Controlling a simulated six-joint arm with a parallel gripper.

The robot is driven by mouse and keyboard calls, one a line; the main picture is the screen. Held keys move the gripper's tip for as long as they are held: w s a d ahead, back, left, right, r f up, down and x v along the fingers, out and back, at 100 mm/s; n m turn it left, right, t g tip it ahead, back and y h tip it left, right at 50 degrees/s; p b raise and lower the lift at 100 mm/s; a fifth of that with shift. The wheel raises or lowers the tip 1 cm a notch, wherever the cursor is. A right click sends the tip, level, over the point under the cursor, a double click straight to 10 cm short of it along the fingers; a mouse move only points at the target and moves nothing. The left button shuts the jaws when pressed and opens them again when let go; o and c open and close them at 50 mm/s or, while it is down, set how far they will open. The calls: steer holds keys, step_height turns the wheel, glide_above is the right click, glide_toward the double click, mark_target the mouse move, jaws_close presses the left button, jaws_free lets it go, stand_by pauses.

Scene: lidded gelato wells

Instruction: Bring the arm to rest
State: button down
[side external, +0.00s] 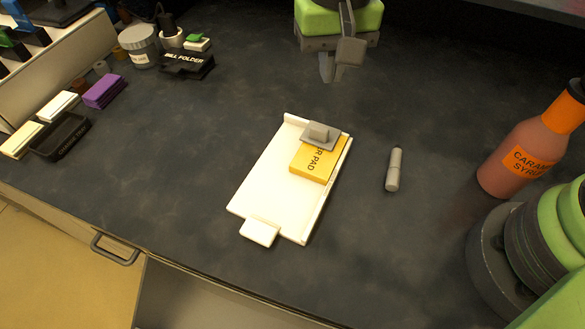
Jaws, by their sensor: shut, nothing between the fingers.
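My gripper (327,68) hangs at the top of the side external view, above the far part of the dark counter (225,125). Its grey fingers are shut with nothing held. It is apart from every object and stands beyond the white tray (262,188). On the tray lies a yellow pad (318,162) with part of its lettering showing, "R PAD". A grey block with a knob (319,134) sits at the pad's far end and hides part of it.
A grey marker-like cylinder (394,168) lies right of the tray. A caramel syrup bottle (527,155) stands at the right. A black bill folder (187,64), a grey tub (139,45), a purple block (104,91) and a black tray (60,137) are at the left.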

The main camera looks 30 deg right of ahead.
stand_by(0.4)
steer(key=s+d+r+t+y, duration=0.1)
steer(key=s+d+r+t, duration=0.1)
steer(key=s+d+r, duration=0.5)
steer(key=s+d+r+t+y, duration=0.1)
steer(key=s+d+r+t, duration=0.2)
steer(key=r, duration=0.7)
steer(key=s+d+m+t, duration=0.1)
steer(key=s+d+t, duration=0.1)
steer(key=s, duration=0.7)
steer(key=shift+s+d, duration=0.3)
steer(key=shift+d, duration=0.15)
